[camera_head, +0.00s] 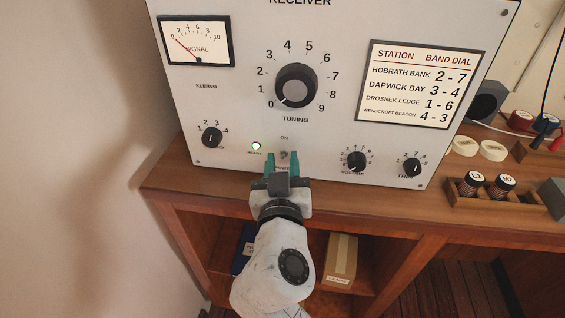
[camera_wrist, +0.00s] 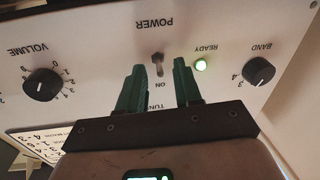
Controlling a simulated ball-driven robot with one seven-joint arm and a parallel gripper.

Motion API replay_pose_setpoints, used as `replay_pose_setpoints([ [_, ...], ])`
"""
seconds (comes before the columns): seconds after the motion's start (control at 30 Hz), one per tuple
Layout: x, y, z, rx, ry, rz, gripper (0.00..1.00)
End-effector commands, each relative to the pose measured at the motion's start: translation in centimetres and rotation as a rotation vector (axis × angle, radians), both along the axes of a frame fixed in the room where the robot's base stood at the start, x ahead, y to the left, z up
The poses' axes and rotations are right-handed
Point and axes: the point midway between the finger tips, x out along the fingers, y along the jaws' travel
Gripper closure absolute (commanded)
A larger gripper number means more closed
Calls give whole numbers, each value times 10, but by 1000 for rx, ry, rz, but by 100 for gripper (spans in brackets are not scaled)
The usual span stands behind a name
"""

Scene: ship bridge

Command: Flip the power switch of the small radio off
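The radio (camera_head: 232,110) is a pale panel marked RECEIVER, standing on a wooden desk. Its power switch (camera_wrist: 158,64) is a small metal toggle between the POWER and ON labels in the wrist view, where the panel appears upside down. The lever seems to point toward ON. The switch also shows small in the head view (camera_head: 284,154). The green READY lamp (camera_head: 256,146) beside it is lit. My gripper (camera_head: 281,160) is open and empty, close in front of the panel. Its green fingers lie to either side of the switch (camera_wrist: 159,70); contact cannot be told.
The band knob (camera_head: 212,137) is left of the switch, the volume knob (camera_head: 356,161) right, and the tuning knob (camera_head: 296,87) above. A wooden tray (camera_head: 500,196) with labelled plugs sits on the desk (camera_head: 410,203) at right. A wall is close on the left.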

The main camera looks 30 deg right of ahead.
Motion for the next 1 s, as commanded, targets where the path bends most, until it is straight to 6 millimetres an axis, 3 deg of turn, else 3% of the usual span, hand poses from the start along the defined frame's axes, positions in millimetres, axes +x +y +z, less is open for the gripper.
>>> replay_pose_setpoints([
  [0.1, 0, 0, 0, 0, 0, 0, 66],
  [0.47, 0, 0, 0, 0, 0, 0, 100],
  [1.0, -1, 0, -4, -12, -19, -2, 100],
])
